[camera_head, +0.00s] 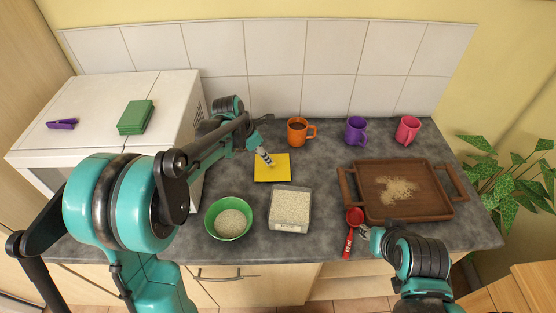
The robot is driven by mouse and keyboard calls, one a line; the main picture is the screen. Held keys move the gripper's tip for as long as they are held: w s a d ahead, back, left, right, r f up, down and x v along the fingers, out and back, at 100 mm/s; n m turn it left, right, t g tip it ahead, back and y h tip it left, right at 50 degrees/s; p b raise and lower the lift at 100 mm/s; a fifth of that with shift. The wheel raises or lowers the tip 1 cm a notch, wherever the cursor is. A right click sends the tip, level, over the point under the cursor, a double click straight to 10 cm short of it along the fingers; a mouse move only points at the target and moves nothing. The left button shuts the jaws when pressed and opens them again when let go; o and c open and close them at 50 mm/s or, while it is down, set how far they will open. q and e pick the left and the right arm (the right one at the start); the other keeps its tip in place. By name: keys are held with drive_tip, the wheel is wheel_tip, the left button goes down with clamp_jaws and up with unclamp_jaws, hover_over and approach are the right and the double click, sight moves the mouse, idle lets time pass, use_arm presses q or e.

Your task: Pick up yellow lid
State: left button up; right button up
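The yellow lid (277,173) is a flat square lying on the grey counter, left of centre, behind the container of grains. My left gripper (266,158) reaches in from the left, with its tip over the back left part of the lid. Whether it touches the lid is unclear, and its fingers are too small to tell open from shut. My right gripper (369,236) is low at the front of the counter, beside the red scoop. Its fingers are partly hidden and their opening is unclear.
A clear container of grains (290,222) and a green bowl (216,230) stand in front of the lid. A red scoop (350,233) lies beside a brown tray (442,207) with spilled grains. Orange (296,133), purple (355,130) and pink (407,130) mugs stand behind.

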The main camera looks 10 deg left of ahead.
sight(272, 165)
use_arm(q)
drive_tip(key=f, duration=0.1)
drive_tip(key=w+d+f, duration=0.1)
drive_tip(key=f+b, duration=0.1)
drive_tip(key=shift+w+d+n, duration=0.2)
drive_tip(key=shift+w+n, duration=0.1)
drive_tip(key=shift+n, duration=0.1)
drive_tip(key=x, duration=0.1)
drive_tip(key=b+x, duration=0.1)
drive_tip(key=x, duration=0.3)
drive_tip(key=shift+w+a+f+b, duration=0.1)
drive_tip(key=shift+w+a+b, duration=0.2)
drive_tip(key=shift+w, duration=0.05)
drive_tip(key=shift+s, duration=0.1)
drive_tip(key=shift+c, duration=1.3)
clamp_jaws()
